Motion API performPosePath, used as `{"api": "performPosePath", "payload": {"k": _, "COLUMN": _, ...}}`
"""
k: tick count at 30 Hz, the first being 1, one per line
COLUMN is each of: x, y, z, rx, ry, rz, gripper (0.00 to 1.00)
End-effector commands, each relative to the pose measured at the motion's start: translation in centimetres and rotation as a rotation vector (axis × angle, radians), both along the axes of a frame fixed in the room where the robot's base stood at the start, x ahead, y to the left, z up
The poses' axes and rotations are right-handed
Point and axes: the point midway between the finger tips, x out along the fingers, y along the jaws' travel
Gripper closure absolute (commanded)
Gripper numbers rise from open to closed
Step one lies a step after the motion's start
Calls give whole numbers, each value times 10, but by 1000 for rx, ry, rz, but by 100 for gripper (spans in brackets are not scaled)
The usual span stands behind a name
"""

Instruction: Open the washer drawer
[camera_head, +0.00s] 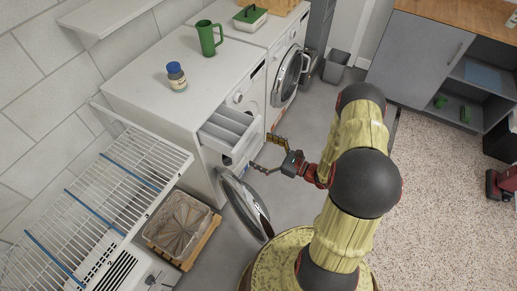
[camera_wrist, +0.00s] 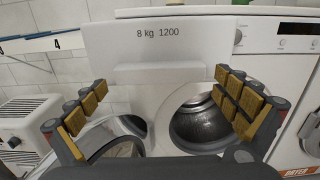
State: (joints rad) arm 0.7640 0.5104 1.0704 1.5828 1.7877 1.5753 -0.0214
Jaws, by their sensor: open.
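The washer (camera_head: 150,85) is a white front loader against the tiled wall. Its detergent drawer (camera_head: 229,128) is pulled out, and its divided inside shows from above. In the wrist view the white drawer front (camera_wrist: 160,55), marked "8 kg 1200", stands ahead with a lip along its lower edge. My gripper (camera_head: 265,153) is open and empty, with its yellow-padded fingers spread in front of the drawer. The wrist view shows the fingers (camera_wrist: 160,95) on either side of the lip's height, apart from it. The washer's round door (camera_head: 245,203) hangs open below.
A second machine, a dryer (camera_head: 285,70), stands beside the washer with its door open. A wire drying rack (camera_head: 95,205) and a basket (camera_head: 180,225) stand at left.

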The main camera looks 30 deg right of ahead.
Motion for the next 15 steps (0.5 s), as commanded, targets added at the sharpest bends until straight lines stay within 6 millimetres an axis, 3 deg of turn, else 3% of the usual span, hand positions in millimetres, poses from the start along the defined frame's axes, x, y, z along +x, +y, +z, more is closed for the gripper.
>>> {"api": "performPosePath", "payload": {"k": 15, "x": -71, "y": -48, "z": 0, "rx": 0, "ry": 0, "rz": -5, "gripper": 0}}
